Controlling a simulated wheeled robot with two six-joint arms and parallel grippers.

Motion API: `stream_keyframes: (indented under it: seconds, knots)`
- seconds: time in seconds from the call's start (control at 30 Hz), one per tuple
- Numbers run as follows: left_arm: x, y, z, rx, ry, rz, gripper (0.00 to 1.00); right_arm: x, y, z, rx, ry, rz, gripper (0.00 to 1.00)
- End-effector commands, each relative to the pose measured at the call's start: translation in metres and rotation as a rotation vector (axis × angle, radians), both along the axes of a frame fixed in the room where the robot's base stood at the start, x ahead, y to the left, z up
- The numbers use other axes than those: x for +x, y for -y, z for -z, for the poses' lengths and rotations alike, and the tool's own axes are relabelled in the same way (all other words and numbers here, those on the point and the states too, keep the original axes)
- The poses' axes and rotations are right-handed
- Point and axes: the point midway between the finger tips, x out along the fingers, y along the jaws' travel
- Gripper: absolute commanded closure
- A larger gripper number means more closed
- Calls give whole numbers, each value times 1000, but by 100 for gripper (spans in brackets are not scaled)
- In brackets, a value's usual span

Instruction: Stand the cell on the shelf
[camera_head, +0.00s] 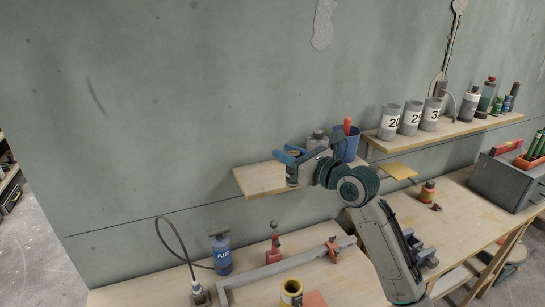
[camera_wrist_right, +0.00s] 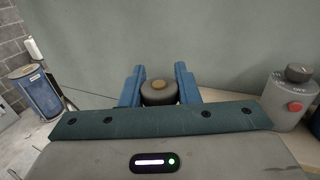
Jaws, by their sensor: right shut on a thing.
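My right gripper (camera_head: 288,156) is over the left part of the lower wooden shelf (camera_head: 256,183). Its blue fingers are shut on the cell (camera_head: 292,174), a short dark cylinder that looks upright. In the right wrist view the cell (camera_wrist_right: 159,94) shows between the two fingers (camera_wrist_right: 158,84), with a round brass-coloured cap on its dark top. The cell's lower end is close to the shelf top, but I cannot tell whether they touch. My left gripper is not in view.
A grey control box with a red button (camera_wrist_right: 295,107) stands close to the right of the gripper. A blue cup (camera_head: 347,146) with a red-handled tool is on the same shelf. The shelf's left end is bare. A blue AIR can (camera_head: 221,252) stands on the bench below.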

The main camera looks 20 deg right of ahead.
Motion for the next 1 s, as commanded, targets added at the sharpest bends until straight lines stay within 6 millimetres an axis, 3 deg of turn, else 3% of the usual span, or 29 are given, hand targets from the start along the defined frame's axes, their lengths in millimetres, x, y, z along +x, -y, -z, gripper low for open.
stream_keyframes:
  seconds: [0.03,0.2,0.23,0.63,0.93,1.0]
  knots:
    - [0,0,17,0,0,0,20,5,-3,8,4,5,-1,96]
    - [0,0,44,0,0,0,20,18,-10,10,3,4,-2,96]
    - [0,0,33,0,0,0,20,26,-13,3,8,1,-2,96]
    - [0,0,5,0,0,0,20,111,-53,9,5,-1,-2,96]
    - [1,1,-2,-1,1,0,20,139,-66,14,3,0,-2,96]
    - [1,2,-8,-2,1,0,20,138,-64,27,2,-4,-1,96]
